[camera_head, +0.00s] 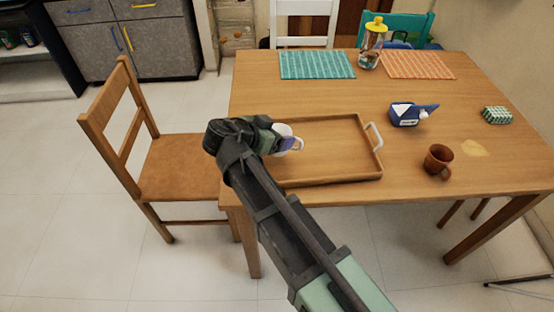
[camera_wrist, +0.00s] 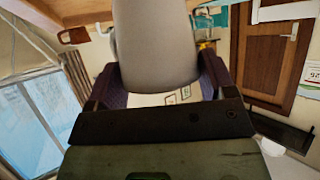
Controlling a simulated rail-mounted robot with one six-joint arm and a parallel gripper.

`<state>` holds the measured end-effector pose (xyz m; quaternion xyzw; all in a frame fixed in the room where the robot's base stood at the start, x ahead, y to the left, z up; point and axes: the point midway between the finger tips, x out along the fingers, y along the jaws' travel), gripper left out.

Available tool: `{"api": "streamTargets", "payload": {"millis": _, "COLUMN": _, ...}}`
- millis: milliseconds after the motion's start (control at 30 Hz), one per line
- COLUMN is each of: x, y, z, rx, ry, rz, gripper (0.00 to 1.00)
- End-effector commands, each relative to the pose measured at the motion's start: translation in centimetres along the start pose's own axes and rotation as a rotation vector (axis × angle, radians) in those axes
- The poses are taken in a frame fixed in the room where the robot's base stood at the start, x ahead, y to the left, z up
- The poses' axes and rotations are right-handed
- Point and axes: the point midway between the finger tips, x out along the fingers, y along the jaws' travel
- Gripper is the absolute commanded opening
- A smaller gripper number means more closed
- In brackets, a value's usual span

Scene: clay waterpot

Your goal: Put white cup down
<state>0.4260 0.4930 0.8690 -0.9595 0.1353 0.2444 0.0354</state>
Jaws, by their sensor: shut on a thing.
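The white cup (camera_head: 281,132) is at my gripper (camera_head: 284,145), over the left part of the wooden tray (camera_head: 335,181) on the table. My gripper is shut on the cup, and its fingers and my arm hide part of it. The cup's handle points right in the head view. In the wrist view the cup (camera_wrist: 157,45) fills the upper middle, between the two dark finger pads. I cannot tell whether the cup touches the tray.
The tray, with a white handle (camera_head: 375,137), is otherwise empty. On the table (camera_head: 440,80) are a brown clay cup (camera_head: 438,160), a blue-and-white package (camera_head: 408,114), a green checkered box (camera_head: 497,115), two placemats (camera_head: 317,65) and a yellow-topped jar (camera_head: 371,45). A wooden chair (camera_head: 180,165) stands left.

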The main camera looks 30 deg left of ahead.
Motion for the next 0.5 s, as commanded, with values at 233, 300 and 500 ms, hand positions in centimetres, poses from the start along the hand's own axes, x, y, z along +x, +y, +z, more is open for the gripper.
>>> {"api": "streamTargets", "payload": {"millis": 233, "x": 1.5, "y": 0.0, "z": 2.7, "rx": 0.000, "ry": 0.000, "rz": 0.000, "gripper": 0.49}}
{"api": "streamTargets", "payload": {"millis": 300, "x": 2.1, "y": 0.0, "z": 3.8, "rx": 0.000, "ry": 0.000, "rz": 0.000, "gripper": 0.49}}
{"api": "streamTargets", "payload": {"millis": 500, "x": 1.9, "y": 0.0, "z": 3.5, "rx": 0.000, "ry": 0.000, "rz": 0.000, "gripper": 0.49}}
